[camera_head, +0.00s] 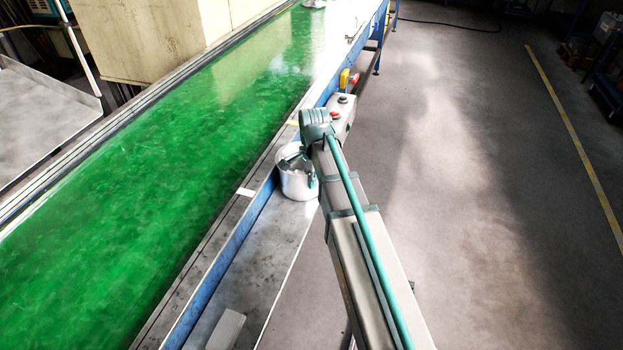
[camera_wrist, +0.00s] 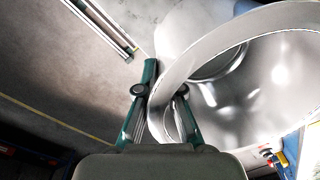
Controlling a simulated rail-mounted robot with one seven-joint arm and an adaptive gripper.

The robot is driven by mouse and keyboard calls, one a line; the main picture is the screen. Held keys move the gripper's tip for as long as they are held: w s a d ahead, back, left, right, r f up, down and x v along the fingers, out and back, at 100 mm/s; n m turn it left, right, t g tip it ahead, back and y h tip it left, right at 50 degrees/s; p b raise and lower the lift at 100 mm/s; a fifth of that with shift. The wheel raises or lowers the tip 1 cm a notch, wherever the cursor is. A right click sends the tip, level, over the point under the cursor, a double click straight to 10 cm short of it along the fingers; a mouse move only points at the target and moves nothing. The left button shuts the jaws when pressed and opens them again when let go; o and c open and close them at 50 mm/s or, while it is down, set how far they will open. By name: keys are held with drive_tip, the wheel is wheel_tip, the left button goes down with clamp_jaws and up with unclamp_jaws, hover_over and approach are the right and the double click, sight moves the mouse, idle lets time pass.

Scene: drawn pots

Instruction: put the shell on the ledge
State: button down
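The shell is an open, shiny metal pot (camera_head: 299,186) at the far end of the grey ledge (camera_head: 250,265) in the head view. It also fills the right of the wrist view (camera_wrist: 240,70), its round mouth toward the camera. My gripper (camera_wrist: 166,88) straddles the shell's near wall, one finger outside and one inside, both close in against it; it looks shut on that wall. In the head view my gripper (camera_head: 303,160) is at the shell's rim, partly hidden by my arm. Whether the shell's base touches the ledge is hidden.
A green conveyor belt (camera_head: 150,170) runs along the ledge's left side behind a blue rail. A small light block (camera_head: 226,329) sits on the ledge's near end. A control box with a red button (camera_head: 340,112) stands just beyond the shell. Open floor (camera_head: 470,200) lies to the right.

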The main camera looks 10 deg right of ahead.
drive_tip(key=shift+f, duration=0.15)
drive_tip(key=c, duration=1.3)
unclamp_jaws()
drive_tip(key=r, duration=0.4)
drive_tip(key=r+b, duration=0.1)
drive_tip(key=r, duration=0.3)
drive_tip(key=r+b, duration=0.1)
drive_tip(key=r, duration=0.3)
drive_tip(key=shift+s+d+r, duration=0.1)
drive_tip(key=shift+s+r, duration=0.1)
drive_tip(key=shift+s, duration=0.05)
